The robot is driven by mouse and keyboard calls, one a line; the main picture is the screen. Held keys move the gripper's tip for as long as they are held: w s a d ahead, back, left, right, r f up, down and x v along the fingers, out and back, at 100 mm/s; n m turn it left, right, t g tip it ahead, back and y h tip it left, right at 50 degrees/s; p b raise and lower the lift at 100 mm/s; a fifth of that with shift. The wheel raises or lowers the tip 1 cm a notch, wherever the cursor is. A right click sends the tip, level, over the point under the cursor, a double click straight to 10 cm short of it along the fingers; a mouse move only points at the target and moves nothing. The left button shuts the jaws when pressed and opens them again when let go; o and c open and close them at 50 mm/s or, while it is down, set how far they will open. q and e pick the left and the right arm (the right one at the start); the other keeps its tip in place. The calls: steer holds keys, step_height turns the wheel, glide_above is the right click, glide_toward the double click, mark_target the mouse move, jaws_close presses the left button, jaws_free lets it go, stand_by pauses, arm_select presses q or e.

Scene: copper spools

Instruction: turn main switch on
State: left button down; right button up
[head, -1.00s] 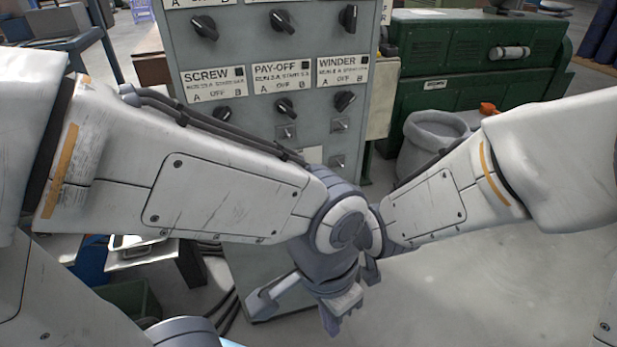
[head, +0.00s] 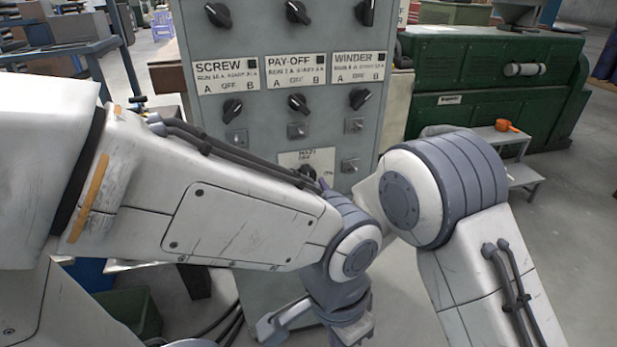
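The main switch (head: 307,173) is a dark knob on a white label plate low on the grey control panel (head: 268,135). "OFF" shows above it and "ON" to its right. Its lower part is hidden by my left arm, and its exact angle is hard to read. My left gripper (head: 312,332) hangs below the switch, in front of the lower cabinet. Its fingers look spread, with nothing seen between them. My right arm bends at a joint right of the panel, and its far end passes behind my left wrist. I cannot make out the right gripper there.
Knobs marked SCREW (head: 232,109), PAY-OFF (head: 298,103) and WINDER (head: 360,98) sit above the main switch, with small switches below them. A green machine (head: 480,90) stands behind right. A dark green bin (head: 128,310) is at lower left.

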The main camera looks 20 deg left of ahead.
mark_target(308, 179)
steer(key=shift+x, duration=2.05)
jaws_close()
